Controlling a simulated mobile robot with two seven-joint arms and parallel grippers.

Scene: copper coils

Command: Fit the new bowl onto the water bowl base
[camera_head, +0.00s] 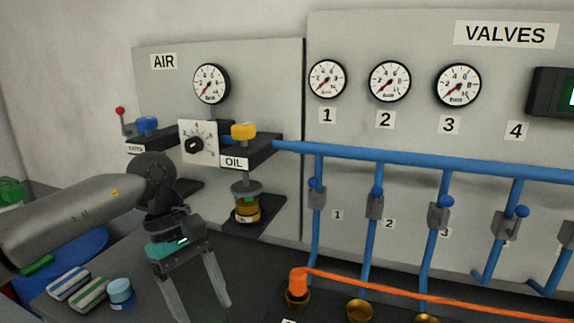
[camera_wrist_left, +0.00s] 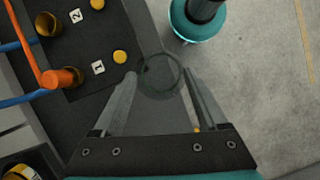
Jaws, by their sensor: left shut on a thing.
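My left gripper (camera_head: 203,306) comes in from the left and points down in the head view, below and in front of the AIR panel. In the left wrist view its two fingers (camera_wrist_left: 160,80) are shut on a clear round bowl (camera_wrist_left: 161,66), held at the fingertips. The bowl is hard to make out in the head view. The water unit (camera_head: 147,125), with a blue knob, is on the panel's left side. My arm covers the space under it, so the bowl base is hidden. My right gripper is not in view.
The oil unit (camera_head: 243,132), with a yellow knob, sits right of the water unit. A brass-coloured oil bowl (camera_head: 247,209) is below it. Blue pipes (camera_head: 400,158) and an orange hose (camera_head: 420,290) run to the right. Striped packs (camera_head: 88,292) and a light blue jar (camera_head: 120,290) lie at lower left.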

